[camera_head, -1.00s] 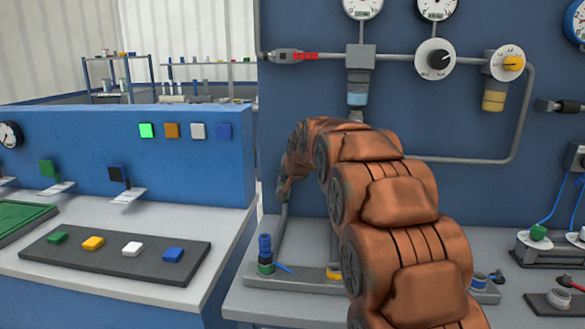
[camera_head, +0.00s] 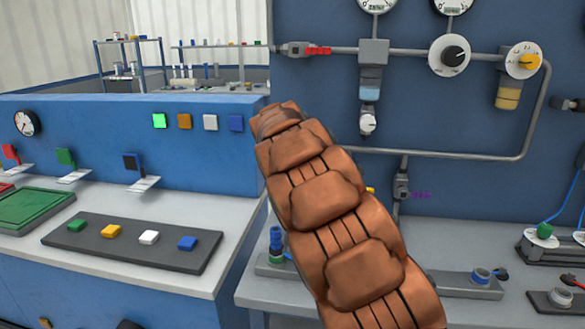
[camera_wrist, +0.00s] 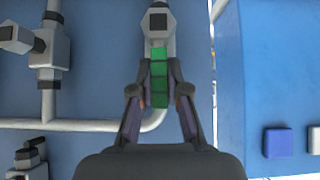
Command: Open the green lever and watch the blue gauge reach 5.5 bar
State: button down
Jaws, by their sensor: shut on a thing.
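The green lever (camera_wrist: 159,85) shows in the wrist view, standing out from a grey valve (camera_wrist: 158,20) on a pale pipe. My gripper (camera_wrist: 160,75) has its two fingers closed around the lever, one on each side. In the head view my arm hides the gripper, the lever and its valve. The blue gauge is not in either current view. Two other gauges, a left one (camera_head: 378,4) and a right one (camera_head: 453,4), are cut off at the top edge of the head view, so their readings cannot be told.
The blue wall panel carries a black knob (camera_head: 449,55), a yellow knob (camera_head: 523,60) and a filter unit (camera_head: 371,78). A bench with a button strip (camera_head: 75,239) stands at the left. A blue-topped fitting (camera_head: 276,243) stands beside my arm.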

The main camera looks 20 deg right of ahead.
jog(key=c, duration=1.1)
grip_release()
jog(key=shift+c, duration=0.2)
jog(key=v, duration=1.2)
